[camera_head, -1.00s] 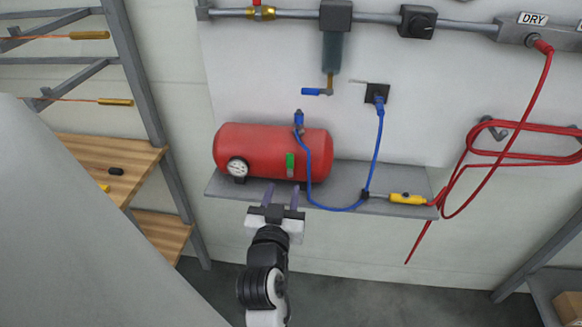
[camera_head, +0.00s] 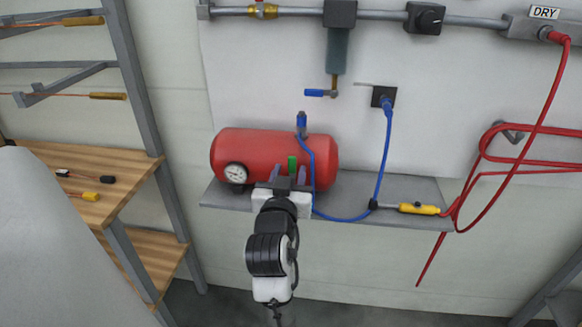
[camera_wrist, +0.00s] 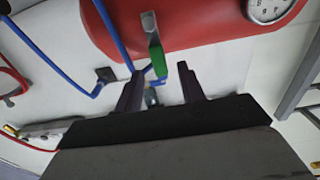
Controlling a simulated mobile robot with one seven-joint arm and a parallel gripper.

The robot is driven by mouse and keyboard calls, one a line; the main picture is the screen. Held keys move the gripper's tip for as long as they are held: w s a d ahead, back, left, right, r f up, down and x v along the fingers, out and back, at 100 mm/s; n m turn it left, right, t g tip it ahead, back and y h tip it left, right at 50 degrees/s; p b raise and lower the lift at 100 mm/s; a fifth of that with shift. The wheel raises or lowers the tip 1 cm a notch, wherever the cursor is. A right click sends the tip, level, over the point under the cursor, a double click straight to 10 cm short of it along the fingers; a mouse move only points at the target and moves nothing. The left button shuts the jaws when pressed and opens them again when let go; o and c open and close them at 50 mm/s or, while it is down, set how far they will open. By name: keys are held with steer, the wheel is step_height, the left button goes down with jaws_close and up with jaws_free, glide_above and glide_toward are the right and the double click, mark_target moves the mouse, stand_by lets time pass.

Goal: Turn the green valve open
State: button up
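The green valve (camera_head: 292,163) is a small handle on the front of the red tank (camera_head: 265,148), upright in the head view. In the wrist view the green handle (camera_wrist: 158,60) hangs from a metal stem on the red tank (camera_wrist: 200,22). My gripper (camera_head: 291,175) is just in front of and below the valve. In the wrist view my gripper (camera_wrist: 160,85) has its two dark fingers apart, with the green handle's end showing between and beyond them. I cannot tell whether a finger touches it. The valve's lower part is hidden behind my gripper in the head view.
The tank sits on a grey shelf (camera_head: 405,190). A gauge (camera_head: 235,173) is left of the valve. A blue hose (camera_head: 383,160) runs to the right, with a yellow tool (camera_head: 418,209) on the shelf. A red hose (camera_head: 535,120) hangs at right. A wooden rack (camera_head: 100,165) stands left.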

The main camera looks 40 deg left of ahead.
mark_target(292, 165)
steer(key=shift+x, duration=1.5)
jaws_close()
